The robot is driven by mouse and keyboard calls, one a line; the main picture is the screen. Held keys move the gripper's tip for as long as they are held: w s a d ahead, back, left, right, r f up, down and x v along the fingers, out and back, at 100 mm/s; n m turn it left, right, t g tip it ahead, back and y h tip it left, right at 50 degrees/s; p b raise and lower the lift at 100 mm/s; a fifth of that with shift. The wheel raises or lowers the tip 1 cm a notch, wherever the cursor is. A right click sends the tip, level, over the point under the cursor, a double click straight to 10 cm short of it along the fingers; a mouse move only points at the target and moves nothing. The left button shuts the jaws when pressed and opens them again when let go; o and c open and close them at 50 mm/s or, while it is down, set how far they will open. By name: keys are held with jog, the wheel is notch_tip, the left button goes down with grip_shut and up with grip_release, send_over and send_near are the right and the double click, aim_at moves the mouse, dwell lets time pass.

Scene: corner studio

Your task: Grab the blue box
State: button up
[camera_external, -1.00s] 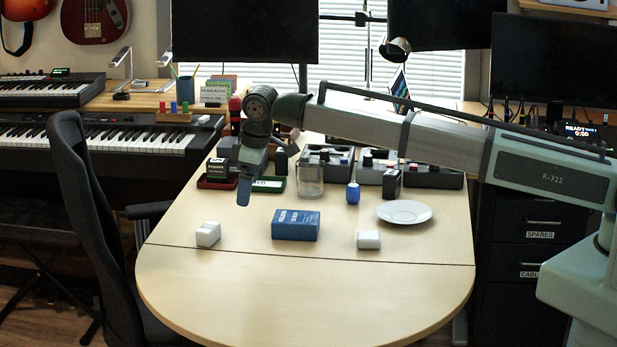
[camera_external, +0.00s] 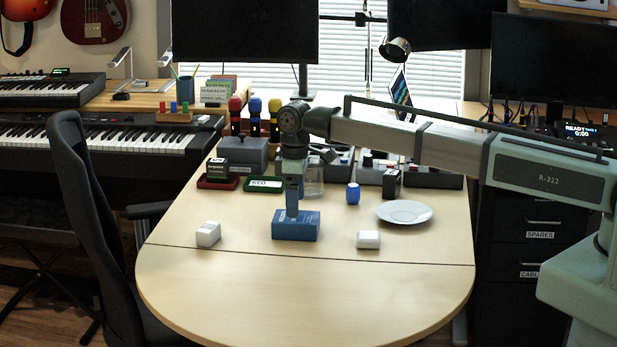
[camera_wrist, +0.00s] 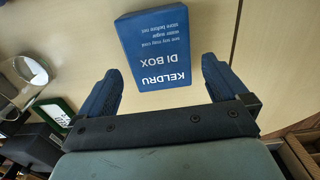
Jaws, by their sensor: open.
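The blue box (camera_external: 296,228) lies flat on the light wood table, near the middle. In the wrist view the blue box (camera_wrist: 154,48) shows white lettering reading "KELDRU DI BOX". My gripper (camera_external: 292,212) points down over the box in the external view and hides part of its top and back. In the wrist view my gripper (camera_wrist: 160,82) has its two blue fingers wide apart. The box sits ahead of the fingertips, in line with the gap, and nothing is held.
A white plate (camera_external: 404,212), a small blue jar (camera_external: 353,194) and a clear glass (camera_external: 312,182) stand behind. The table front (camera_external: 300,290) is bare.

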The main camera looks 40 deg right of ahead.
aim_at(296, 220)
jog(key=shift+d+f, duration=0.1)
jog(key=shift+f, duration=3.15)
jog(key=shift+c, duration=0.2)
jog(key=c, duration=1)
jog(key=shift+r, duration=0.1)
